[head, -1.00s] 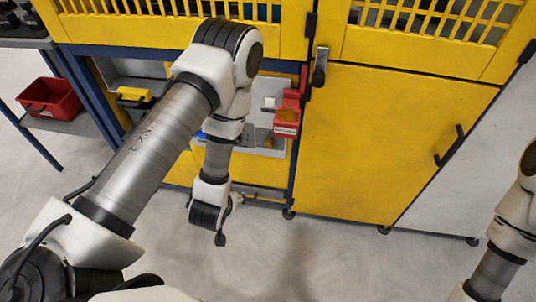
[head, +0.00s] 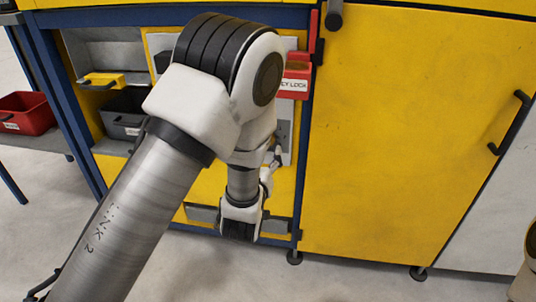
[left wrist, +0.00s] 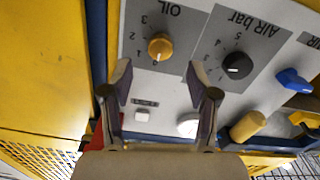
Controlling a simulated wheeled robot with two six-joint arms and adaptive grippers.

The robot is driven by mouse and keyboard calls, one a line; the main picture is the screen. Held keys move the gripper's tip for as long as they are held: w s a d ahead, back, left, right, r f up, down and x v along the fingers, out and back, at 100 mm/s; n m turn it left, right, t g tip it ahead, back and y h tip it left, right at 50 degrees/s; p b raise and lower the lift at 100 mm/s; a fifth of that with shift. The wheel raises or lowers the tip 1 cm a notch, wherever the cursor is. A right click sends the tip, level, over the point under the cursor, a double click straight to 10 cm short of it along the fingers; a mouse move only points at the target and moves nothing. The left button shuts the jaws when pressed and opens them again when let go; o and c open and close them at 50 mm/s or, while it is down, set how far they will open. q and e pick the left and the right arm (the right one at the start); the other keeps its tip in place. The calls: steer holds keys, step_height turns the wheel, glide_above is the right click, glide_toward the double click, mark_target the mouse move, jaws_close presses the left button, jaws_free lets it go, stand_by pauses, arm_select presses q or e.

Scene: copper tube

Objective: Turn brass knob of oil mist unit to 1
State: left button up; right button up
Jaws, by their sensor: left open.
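The brass knob (left wrist: 160,47) sits on a grey plate marked OIL (left wrist: 165,20), which appears upside down in the left wrist view. Numbers run around the knob, with 3 and 2 legible; a small pale mark on its rim seems to face the low end of the scale, but I cannot tell its exact setting. My left gripper (left wrist: 159,82) is open and empty, its fingers either side of the knob in the picture and apparently short of it. In the head view my left gripper (head: 275,158) is partly hidden by my arm, and the knob is hidden.
Beside the knob are a black AIR bar knob (left wrist: 237,66), a blue handle (left wrist: 293,81), a brass cylinder (left wrist: 247,126) and a white button (left wrist: 142,116). A yellow door (head: 400,130) stands to the right.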

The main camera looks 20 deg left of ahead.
arm_select(q)
steer(key=b+x, duration=0.1)
steer(key=x, duration=0.5)
steer(key=shift+b, duration=0.3)
jaws_close()
